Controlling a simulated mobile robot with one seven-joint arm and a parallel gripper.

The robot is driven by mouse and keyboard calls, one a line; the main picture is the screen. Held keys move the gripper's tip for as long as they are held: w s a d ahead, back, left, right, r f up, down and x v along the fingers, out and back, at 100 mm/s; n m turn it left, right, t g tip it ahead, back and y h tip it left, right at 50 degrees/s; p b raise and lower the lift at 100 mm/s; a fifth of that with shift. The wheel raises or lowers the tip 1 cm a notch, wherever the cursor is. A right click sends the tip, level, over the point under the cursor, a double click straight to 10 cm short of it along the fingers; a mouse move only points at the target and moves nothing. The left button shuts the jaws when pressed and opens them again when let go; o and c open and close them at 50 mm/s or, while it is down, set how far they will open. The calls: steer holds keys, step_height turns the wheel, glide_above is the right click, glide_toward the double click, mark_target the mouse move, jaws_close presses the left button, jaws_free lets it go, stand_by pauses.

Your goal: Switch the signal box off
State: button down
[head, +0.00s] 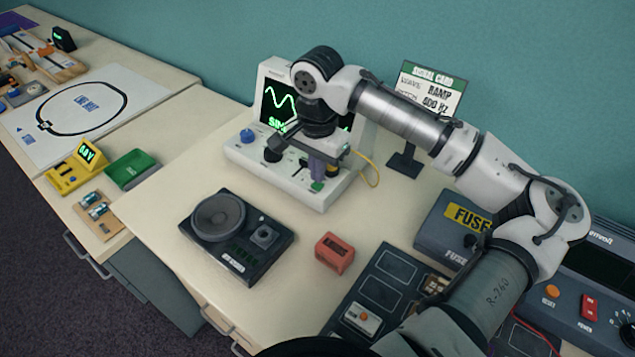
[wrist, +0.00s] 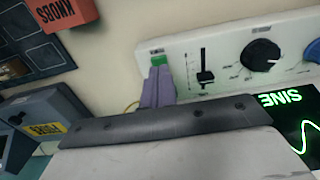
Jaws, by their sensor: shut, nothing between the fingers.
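The signal box (head: 292,185) is a white case with a sloped front panel and a lit screen (head: 279,104) showing a green wave and the word SINE. Its panel carries a blue knob (head: 247,136), a black knob (wrist: 260,55) and a black slider (wrist: 205,78). A small green switch (wrist: 157,59) sits at the panel's end; whether it is pressed is not clear. My gripper (head: 318,181) is shut and empty, pointing down at this switch. In the wrist view the purple-grey fingertips (wrist: 157,72) overlap the switch; I cannot tell whether they touch it.
A signal card (head: 430,90) reading RAMP stands behind on the right. A black speaker unit (head: 238,236), a red KNOBS block (head: 334,252) and a grey FUSE box (head: 440,232) are nearby. A yellow cable (head: 370,170) runs beside the box.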

steer(key=shift+f+b, duration=0.4)
steer(key=shift+f, duration=0.45)
stand_by(0.5)
steer(key=shift+r, duration=0.1)
step_height(320, 180, up, 10)
steer(key=p, duration=0.7)
stand_by(0.3)
stand_by(0.4)
